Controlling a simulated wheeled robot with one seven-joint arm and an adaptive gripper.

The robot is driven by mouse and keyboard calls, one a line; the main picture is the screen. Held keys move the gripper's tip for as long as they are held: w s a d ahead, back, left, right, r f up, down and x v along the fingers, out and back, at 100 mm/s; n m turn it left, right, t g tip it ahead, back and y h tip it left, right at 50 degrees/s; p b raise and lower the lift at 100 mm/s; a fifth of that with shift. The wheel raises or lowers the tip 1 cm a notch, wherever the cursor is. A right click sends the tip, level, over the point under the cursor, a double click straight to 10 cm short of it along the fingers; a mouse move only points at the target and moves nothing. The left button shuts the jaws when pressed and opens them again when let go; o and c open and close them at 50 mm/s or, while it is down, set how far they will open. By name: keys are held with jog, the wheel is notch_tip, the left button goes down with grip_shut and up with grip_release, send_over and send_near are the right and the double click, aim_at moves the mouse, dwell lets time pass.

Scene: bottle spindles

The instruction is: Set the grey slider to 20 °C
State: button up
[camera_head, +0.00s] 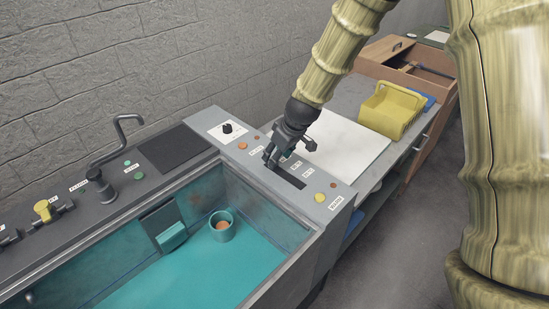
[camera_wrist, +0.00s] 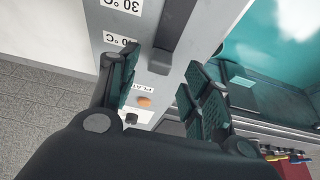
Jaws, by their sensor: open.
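My gripper (camera_head: 272,158) is open over the far end of the dark slider slot (camera_head: 286,180) in the grey control panel. The wrist view shows its two fingers (camera_wrist: 160,75) spread, one on each side of a grey block, which looks like the grey slider (camera_wrist: 163,62), at the slot's lower end in that view. I cannot tell whether the fingers touch it. A "30 °C" label (camera_wrist: 122,5) and a second, partly hidden temperature label (camera_wrist: 120,39) lie left of the slot. In the head view my gripper hides the slider.
The panel carries an orange button (camera_wrist: 144,101), a dial (camera_head: 227,128) and a yellow button (camera_head: 320,198). A teal-lined tank (camera_head: 245,262) lies left of the panel, with a teal cup (camera_head: 222,226) inside. A white board (camera_head: 350,150) and a yellow carrier (camera_head: 390,110) stand to the right.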

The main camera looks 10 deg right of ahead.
jog(key=shift+x, duration=1.7)
jog(key=shift+w+f, duration=0.1)
jog(key=shift+c, duration=0.2)
grip_shut()
